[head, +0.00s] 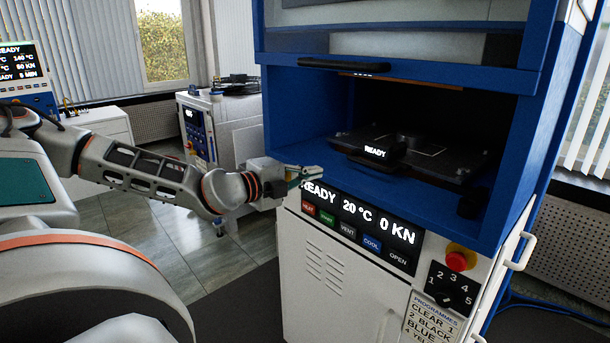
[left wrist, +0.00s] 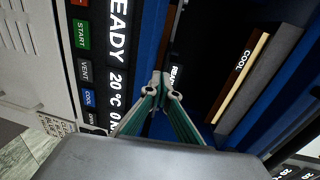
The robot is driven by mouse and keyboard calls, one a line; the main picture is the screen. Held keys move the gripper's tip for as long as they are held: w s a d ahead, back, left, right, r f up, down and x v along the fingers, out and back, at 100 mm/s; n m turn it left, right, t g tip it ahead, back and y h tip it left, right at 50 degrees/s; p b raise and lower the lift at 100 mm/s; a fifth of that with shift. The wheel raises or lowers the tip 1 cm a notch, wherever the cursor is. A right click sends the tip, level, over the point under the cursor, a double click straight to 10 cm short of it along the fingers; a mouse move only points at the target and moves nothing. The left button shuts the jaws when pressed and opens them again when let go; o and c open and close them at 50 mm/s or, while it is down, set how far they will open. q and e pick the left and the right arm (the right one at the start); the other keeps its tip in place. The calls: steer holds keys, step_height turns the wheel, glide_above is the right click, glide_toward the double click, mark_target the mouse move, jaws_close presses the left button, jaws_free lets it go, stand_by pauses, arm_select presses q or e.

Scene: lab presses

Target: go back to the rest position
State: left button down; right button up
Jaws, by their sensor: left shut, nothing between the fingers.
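My left gripper (head: 308,172) is in front of the blue press (head: 395,73), near the left end of its display panel (head: 345,212). Its fingers are shut with nothing between them, and they show close up in the left wrist view (left wrist: 163,88). The panel reads READY, 20 °C and 0 KN. The press chamber is open, with a dark plate (head: 440,160) inside and a small READY label at its front. My right gripper is in neither view.
A red knob (head: 457,261) and a programme dial (head: 452,290) sit on the white press front. Another machine (head: 190,130) stands behind my left arm. A white cabinet (head: 105,125) stands at the left. Tiled floor (head: 215,250) is clear between my arm and the press.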

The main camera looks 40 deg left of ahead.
arm_select(q)
steer(key=shift+s+a+r, duration=0.1)
steer(key=shift+s+r, duration=0.05)
steer(key=shift+s, duration=0.95)
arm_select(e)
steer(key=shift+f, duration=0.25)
arm_select(q)
steer(key=s+d+f+n+g+h, duration=0.1)
steer(key=d+f+n, duration=0.1)
steer(key=d+f, duration=0.6)
steer(key=d+f+n+g+h, duration=0.1)
steer(key=d+f, duration=0.3)
steer(key=f, duration=0.7)
steer(key=s+d+f+n+g+h, duration=0.1)
steer(key=d+f+n, duration=0.1)
steer(key=d+f, duration=0.6)
steer(key=s+d+f+n+g, duration=0.1)
steer(key=s+d+f+n, duration=0.2)
steer(key=s+f, duration=0.2)
steer(key=s+d+f+n+g+y, duration=0.1)
steer(key=s+d+f+n, duration=0.2)
steer(key=s+f, duration=0.3)
steer(key=s+d+f+n, duration=0.3)
steer(key=s+f, duration=0.3)
steer(key=f, duration=0.4)
steer(key=shift+d+f+g, duration=0.2)
steer(key=shift+d+g, duration=0.2)
steer(key=shift+d, duration=0.05)
